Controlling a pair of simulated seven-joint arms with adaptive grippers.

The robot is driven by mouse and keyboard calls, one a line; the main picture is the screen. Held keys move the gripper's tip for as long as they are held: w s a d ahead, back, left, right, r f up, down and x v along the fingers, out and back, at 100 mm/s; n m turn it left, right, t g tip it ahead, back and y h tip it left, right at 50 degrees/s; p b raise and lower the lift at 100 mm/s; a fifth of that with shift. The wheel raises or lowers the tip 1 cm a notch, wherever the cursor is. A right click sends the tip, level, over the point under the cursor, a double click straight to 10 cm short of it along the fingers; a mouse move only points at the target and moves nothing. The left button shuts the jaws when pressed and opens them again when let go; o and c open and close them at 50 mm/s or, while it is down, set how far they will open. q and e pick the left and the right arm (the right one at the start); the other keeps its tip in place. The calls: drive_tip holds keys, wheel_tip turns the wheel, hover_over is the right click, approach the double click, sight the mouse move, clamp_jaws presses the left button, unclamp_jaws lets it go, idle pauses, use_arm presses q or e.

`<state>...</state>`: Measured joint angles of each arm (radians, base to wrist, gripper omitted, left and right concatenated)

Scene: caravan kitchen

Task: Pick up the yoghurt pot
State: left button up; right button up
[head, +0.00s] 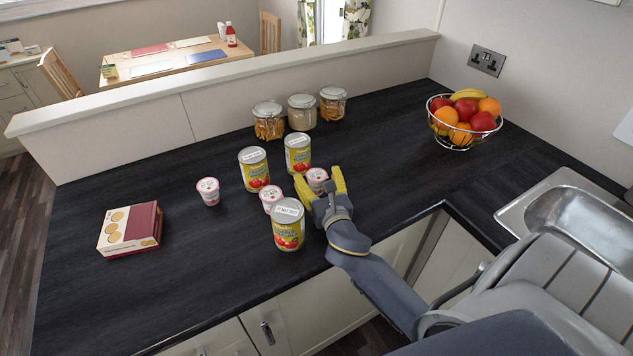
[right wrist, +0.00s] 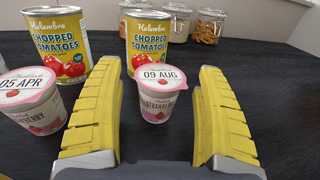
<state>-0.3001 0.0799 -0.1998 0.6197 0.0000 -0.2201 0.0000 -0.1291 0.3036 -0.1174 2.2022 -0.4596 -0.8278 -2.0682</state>
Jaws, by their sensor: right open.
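Three small pink-and-white yoghurt pots stand upright on the dark worktop. One yoghurt pot (head: 316,180), lidded "09 AUG" in the right wrist view (right wrist: 158,104), stands between the fingers of my right gripper (head: 321,189). The gripper's yellow fingers are open on either side of it, with a gap at the right; the left finger is close to it. A second yoghurt pot (head: 270,199), lidded "05 APR" in the right wrist view (right wrist: 33,108), is just outside the left finger. A third yoghurt pot (head: 208,191) stands farther left. My left gripper is out of view.
Tins of chopped tomatoes stand close by: one front (head: 288,227), one behind (head: 298,154), one back left (head: 254,169). A box (head: 130,230) lies at left. Glass jars (head: 302,112) and a fruit basket (head: 464,120) stand farther back. The worktop right of my gripper is clear.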

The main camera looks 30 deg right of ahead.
drive_tip(key=shift+w+d, duration=0.15)
drive_tip(key=shift+w, duration=0.45)
drive_tip(key=c, duration=1.5)
